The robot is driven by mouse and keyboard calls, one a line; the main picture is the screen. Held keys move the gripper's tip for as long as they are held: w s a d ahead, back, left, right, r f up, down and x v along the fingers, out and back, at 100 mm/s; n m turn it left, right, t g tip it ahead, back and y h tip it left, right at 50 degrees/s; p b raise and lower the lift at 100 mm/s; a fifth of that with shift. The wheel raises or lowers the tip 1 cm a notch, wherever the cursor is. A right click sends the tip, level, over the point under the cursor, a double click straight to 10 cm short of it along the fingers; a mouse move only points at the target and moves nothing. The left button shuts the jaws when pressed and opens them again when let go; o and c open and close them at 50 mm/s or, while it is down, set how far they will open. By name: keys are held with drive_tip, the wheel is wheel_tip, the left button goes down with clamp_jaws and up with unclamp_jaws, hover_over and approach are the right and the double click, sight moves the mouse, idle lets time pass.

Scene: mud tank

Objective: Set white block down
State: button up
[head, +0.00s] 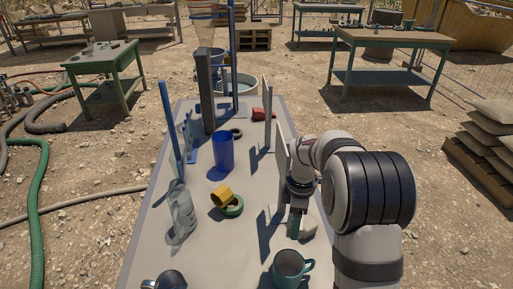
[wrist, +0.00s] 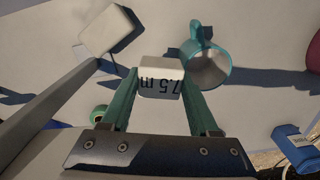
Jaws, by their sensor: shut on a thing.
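My gripper (wrist: 160,85) has green fingers and is shut on a white block (wrist: 161,78) marked "7.5 m", seen between the fingertips in the wrist view. I cannot tell whether the block touches the table. A second white block (wrist: 108,31) is at the upper left of the wrist view, apart from the gripper. In the head view my gripper (head: 295,227) points down over the right side of the table (head: 190,262). A white shape (head: 309,225) shows beside the fingers there; I cannot tell which block it is.
A teal mug (head: 289,266) stands near the gripper, and it shows just right of the held block in the wrist view (wrist: 207,68). An upright white panel (head: 282,150) is behind the gripper. A yellow ring (head: 221,196), green ring (head: 233,207), blue cup (head: 223,152) and clear bottle (head: 182,210) are further left.

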drive_tip(key=s+a+r+m, duration=0.2)
drive_tip(key=s+r+m, duration=0.2)
drive_tip(key=r+m, duration=0.3)
drive_tip(key=s+a+r+m, duration=0.2)
drive_tip(key=s+r+m, duration=0.2)
drive_tip(key=r+m, duration=0.4)
drive_tip(key=shift+s+r, duration=0.4)
drive_tip(key=shift+r, duration=0.25)
drive_tip(key=shift+w, duration=0.1)
hover_over(242, 224)
wheel_tip(242, 224, down, 18)
wheel_tip(242, 224, down, 10)
drive_tip(key=shift+r, duration=0.15)
